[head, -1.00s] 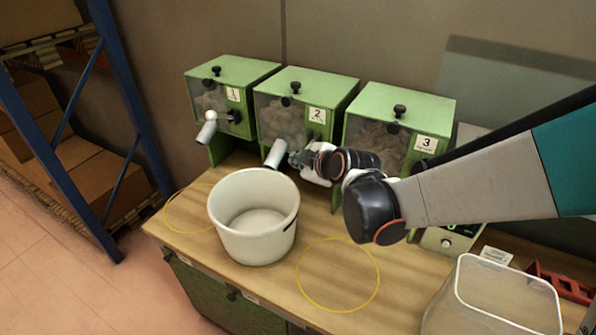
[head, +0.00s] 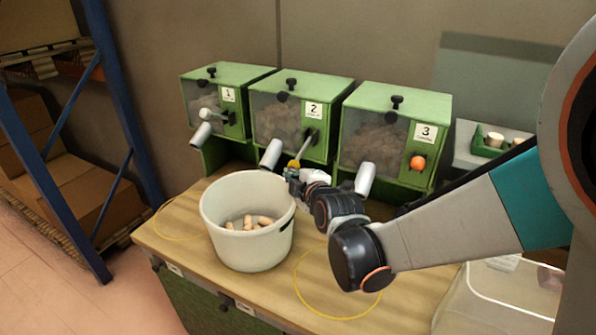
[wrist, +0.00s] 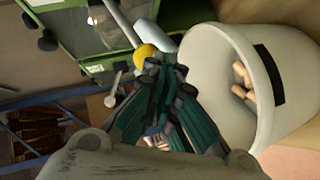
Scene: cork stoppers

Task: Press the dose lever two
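Dispenser two (head: 278,124) is a green box with a clear front and a "2" label, in the middle of the row. Its dose lever is a grey rod ending in a yellow ball (head: 294,164); the rod slants down and outward. The ball also shows in the wrist view (wrist: 145,52). My gripper (head: 292,178) is just below and in front of the ball; its fingers (wrist: 166,74) are drawn together with nothing seen between them. Contact with the ball cannot be told. A white bucket (head: 222,225) stands below spout two (head: 271,153), with several corks (head: 248,222) inside.
Dispenser one (head: 205,103) with a white-ball lever is left; dispenser three (head: 385,135) with an orange ball is right. A yellow ring (head: 312,309) marks the bench right of the bucket. A clear bin (head: 480,300) stands front right. A blue rack is far left.

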